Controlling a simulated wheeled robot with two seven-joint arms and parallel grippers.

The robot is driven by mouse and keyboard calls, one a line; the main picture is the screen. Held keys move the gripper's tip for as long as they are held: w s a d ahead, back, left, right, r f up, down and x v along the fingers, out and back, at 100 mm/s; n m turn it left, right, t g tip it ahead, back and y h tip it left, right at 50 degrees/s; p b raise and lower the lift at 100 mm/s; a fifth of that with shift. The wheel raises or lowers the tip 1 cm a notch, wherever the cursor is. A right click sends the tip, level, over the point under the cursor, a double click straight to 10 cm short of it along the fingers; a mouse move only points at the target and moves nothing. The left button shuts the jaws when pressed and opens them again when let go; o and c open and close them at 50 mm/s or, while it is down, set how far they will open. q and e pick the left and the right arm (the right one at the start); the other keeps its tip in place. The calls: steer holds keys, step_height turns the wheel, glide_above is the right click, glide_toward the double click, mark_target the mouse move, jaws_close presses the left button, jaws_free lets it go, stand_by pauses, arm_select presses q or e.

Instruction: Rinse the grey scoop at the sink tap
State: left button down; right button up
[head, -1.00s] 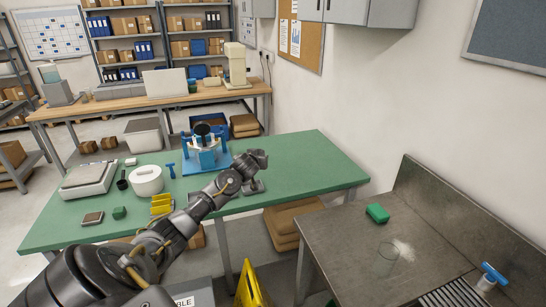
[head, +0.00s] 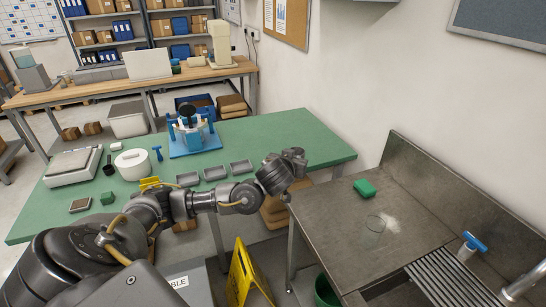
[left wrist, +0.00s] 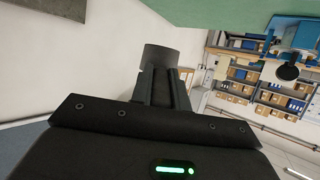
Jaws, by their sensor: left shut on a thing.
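My left arm reaches in from the left, and its gripper (head: 291,164) is over the gap between the green table and the steel sink bench. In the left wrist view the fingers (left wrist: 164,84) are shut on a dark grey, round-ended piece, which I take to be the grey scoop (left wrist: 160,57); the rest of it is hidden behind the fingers. A metal pipe, perhaps the sink tap (head: 522,284), is cut off at the lower right edge. The sink basin is not clearly seen. My right gripper is not in view.
A yellow floor sign (head: 243,275) and a green bucket (head: 325,291) stand below. The green table (head: 290,130) is behind.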

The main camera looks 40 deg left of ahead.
arm_select(q)
steer(key=s+d+r+m+h+b, duration=0.1)
steer(key=s+d+m+h+b, duration=0.1)
steer(key=d, duration=0.6)
steer(key=s+d+r+m+t+h+b, duration=0.1)
steer(key=s+d+h+b, duration=0.1)
steer(key=s+d+b, duration=0.2)
steer(key=d+b, duration=0.3)
steer(key=shift+s+d+r+m, duration=0.15)
steer(key=shift+s+d+m, duration=0.2)
steer(key=shift+d+m, duration=0.05)
